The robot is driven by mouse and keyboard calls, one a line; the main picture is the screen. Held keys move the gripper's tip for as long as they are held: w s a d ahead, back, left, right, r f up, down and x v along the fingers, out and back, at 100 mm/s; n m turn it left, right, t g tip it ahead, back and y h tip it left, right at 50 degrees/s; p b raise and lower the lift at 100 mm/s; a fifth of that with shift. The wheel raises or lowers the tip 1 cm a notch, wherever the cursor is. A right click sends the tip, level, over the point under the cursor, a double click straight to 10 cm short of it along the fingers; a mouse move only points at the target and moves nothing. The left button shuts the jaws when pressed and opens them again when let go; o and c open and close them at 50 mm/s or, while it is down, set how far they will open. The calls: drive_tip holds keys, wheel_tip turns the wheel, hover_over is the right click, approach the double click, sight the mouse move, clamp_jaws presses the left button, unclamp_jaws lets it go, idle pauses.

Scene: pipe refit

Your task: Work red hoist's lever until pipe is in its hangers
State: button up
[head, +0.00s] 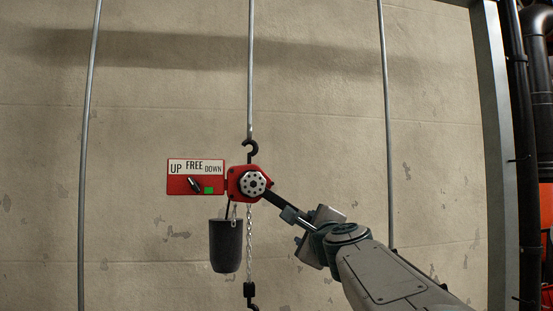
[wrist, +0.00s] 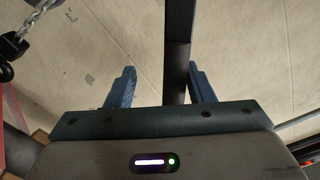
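The red hoist (head: 235,184) hangs by a black hook from a rod in front of the wall. Its plate (head: 181,186) reads UP, FREE, DOWN; a dark knob (head: 195,185) tilts with its upper end to the left, and a green square sits under DOWN. The black lever (head: 277,203) slopes down right from the hub to my gripper (head: 298,218). In the wrist view, the lever (wrist: 179,45) runs between the fingers of my gripper (wrist: 160,88), close to the right finger, with a clear gap to the left finger. The pipe and its hangers are not recognisable in view.
A dark chain bucket (head: 226,245) hangs below the hoist beside the chain (head: 249,245), which ends in a black hook (head: 250,291). Thin rods hang at left (head: 87,150) and right (head: 387,130). A grey post (head: 493,130) and dark pipes (head: 521,130) stand at far right.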

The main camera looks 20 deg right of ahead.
drive_tip(key=shift+a+f, duration=0.1)
drive_tip(key=shift+a, duration=0.1)
drive_tip(key=a+f, duration=0.1)
drive_tip(key=a+m+b, duration=0.1)
drive_tip(key=a+f, duration=0.1)
drive_tip(key=shift+w+f+b, duration=0.25)
drive_tip(key=shift+f+b, duration=0.05)
drive_tip(key=shift+f, duration=0.05)
drive_tip(key=shift+n, duration=0.5)
drive_tip(key=shift+s+d+r+p, duration=0.2)
drive_tip(key=shift+d+r+p, duration=0.55)
drive_tip(key=shift+d+r, duration=0.75)
drive_tip(key=shift+d, duration=0.1)
